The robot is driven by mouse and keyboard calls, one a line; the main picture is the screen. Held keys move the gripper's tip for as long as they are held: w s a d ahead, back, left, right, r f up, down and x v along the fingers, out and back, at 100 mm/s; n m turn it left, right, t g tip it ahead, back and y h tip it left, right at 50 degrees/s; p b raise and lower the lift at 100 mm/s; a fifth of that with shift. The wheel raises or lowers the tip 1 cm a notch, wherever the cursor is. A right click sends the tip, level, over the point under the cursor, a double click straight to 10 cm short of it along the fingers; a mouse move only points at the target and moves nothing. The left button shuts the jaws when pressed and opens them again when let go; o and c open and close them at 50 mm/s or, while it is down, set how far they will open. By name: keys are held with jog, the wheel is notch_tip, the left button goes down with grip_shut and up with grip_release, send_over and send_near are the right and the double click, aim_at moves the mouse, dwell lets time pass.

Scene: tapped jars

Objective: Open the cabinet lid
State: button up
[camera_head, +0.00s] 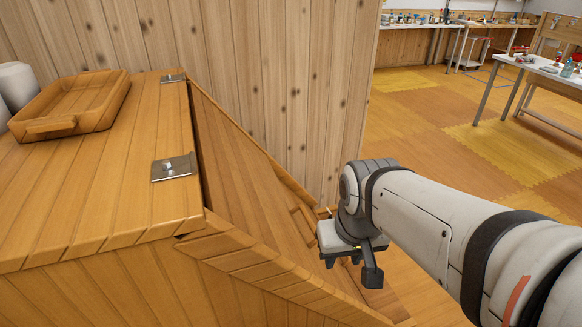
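The wooden cabinet (150,285) fills the left and lower part of the head view. Its plank lid (235,180) slopes down to the right from the flat top, beside two metal hinges (174,167). A narrow dark gap runs along the hinged edge. A wooden bar (303,222) shows low on the lid, partly hidden behind my gripper. My gripper (352,268) is at the lower right end of the lid, with a dark finger pointing down. Whether it touches the lid or bar, and how far its fingers are apart, cannot be seen clearly.
A wooden tray (75,103) sits on the cabinet's flat top, with pale rounded objects (14,85) at the far left. A plank wall (290,75) stands close behind the cabinet. Open floor (430,130) lies to the right, with a white table (545,75) farther back.

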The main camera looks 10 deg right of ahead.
jog(key=w+r+g+p, duration=0.1)
jog(key=w+p, duration=0.1)
jog(key=w, duration=0.6)
jog(key=n+g+y+p, duration=0.2)
jog(key=p, duration=0.2)
send_near(309, 219)
jog(key=f, duration=0.2)
jog(key=a+f, duration=0.1)
jog(key=f, duration=0.5)
jog(key=shift+s+a+p, duration=0.1)
jog(key=shift+a+p, duration=0.05)
jog(key=shift+p, duration=0.15)
jog(key=shift+c, duration=0.6)
grip_shut()
